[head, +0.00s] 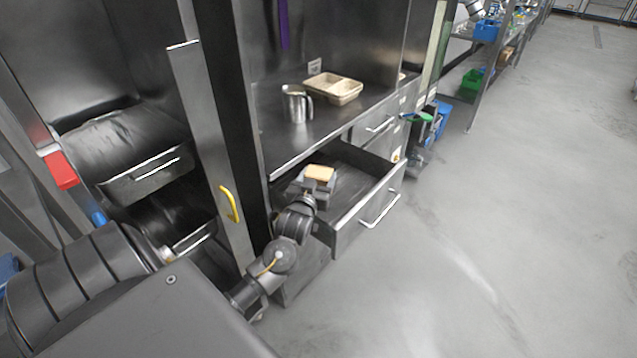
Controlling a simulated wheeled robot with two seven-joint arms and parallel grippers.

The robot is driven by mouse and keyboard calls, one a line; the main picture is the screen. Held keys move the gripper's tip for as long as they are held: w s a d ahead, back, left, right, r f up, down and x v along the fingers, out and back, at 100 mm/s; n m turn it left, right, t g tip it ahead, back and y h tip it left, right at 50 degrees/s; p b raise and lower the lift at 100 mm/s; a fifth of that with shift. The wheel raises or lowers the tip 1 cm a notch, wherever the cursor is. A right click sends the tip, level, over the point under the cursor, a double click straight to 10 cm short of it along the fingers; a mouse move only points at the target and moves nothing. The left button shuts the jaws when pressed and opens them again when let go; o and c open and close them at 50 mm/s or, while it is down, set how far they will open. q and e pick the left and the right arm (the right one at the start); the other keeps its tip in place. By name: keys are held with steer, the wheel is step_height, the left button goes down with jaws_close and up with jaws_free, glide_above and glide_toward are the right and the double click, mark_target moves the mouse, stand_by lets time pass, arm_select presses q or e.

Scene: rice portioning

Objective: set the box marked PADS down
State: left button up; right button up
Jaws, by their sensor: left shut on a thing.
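A small tan box (319,173) is at the fingers of my left gripper (318,184). I take it for the box marked PADS, but no lettering on it can be read. My left gripper is shut on it and holds it over the left part of an open metal drawer (367,211). The gripper hides the box's lower part, and I cannot tell whether the box touches the drawer floor. My right gripper is not in view.
The counter (340,121) above the drawer carries a steel jug (295,106) and a tan divided tray (334,88). A cabinet post with a yellow handle (229,204) stands left of my left arm. The drawer floor right of the gripper looks bare. Open floor lies to the right.

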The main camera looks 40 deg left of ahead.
arm_select(q)
step_height(320, 180, down, 2)
steer(key=shift+f, duration=0.15)
steer(key=shift+f, duration=0.6)
steer(key=o, duration=1.2)
